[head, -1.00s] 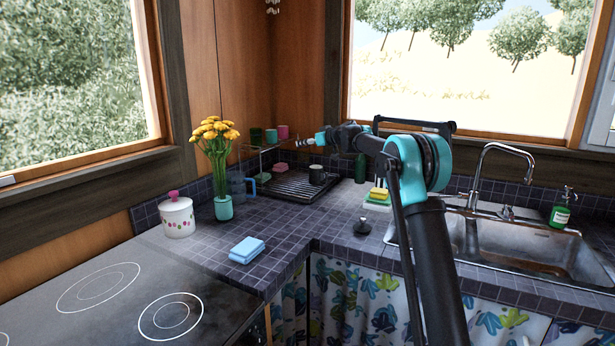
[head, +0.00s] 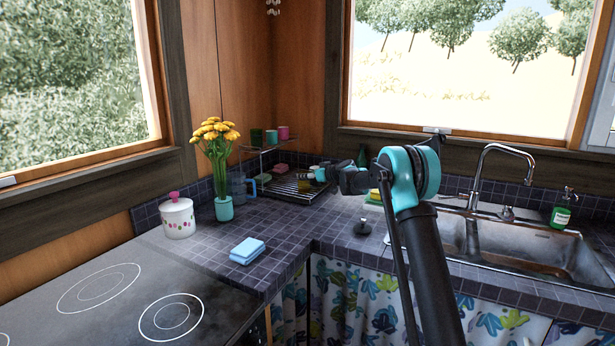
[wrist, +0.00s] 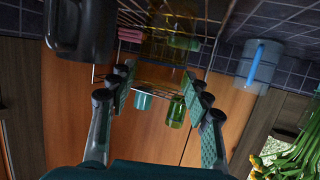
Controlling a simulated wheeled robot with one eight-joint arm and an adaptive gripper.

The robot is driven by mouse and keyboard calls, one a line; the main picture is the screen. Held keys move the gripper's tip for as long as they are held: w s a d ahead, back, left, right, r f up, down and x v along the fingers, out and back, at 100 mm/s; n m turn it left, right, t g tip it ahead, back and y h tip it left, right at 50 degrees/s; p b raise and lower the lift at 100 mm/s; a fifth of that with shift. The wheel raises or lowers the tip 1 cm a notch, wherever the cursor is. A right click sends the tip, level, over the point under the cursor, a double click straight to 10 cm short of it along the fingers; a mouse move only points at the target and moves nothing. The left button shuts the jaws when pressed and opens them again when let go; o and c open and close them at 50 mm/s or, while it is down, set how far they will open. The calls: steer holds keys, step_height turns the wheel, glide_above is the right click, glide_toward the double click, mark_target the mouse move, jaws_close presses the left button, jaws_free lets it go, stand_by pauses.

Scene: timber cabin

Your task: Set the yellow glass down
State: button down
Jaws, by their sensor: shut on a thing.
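My gripper (wrist: 156,80) is shut on the yellow glass (wrist: 152,50), which shows in the wrist view as a clear amber tint between the two fingers. In the head view my gripper (head: 308,174) is small, low over the dish rack (head: 290,196) in the counter corner. The glass is too small and see-through to make out there. I cannot tell whether its base touches the rack.
A black mug (wrist: 80,28) is close beside the gripper in the wrist view. A blue pitcher (wrist: 258,66) and a flower vase (head: 223,208) stand left of the rack. Cups (head: 283,132) sit on the upper shelf. The counter around the blue sponges (head: 247,250) is mostly clear.

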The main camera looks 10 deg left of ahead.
steer(key=shift+f, duration=0.1)
steer(key=c, duration=0.7)
jaws_free()
steer(key=v, duration=1.2)
steer(key=shift+d, duration=0.1)
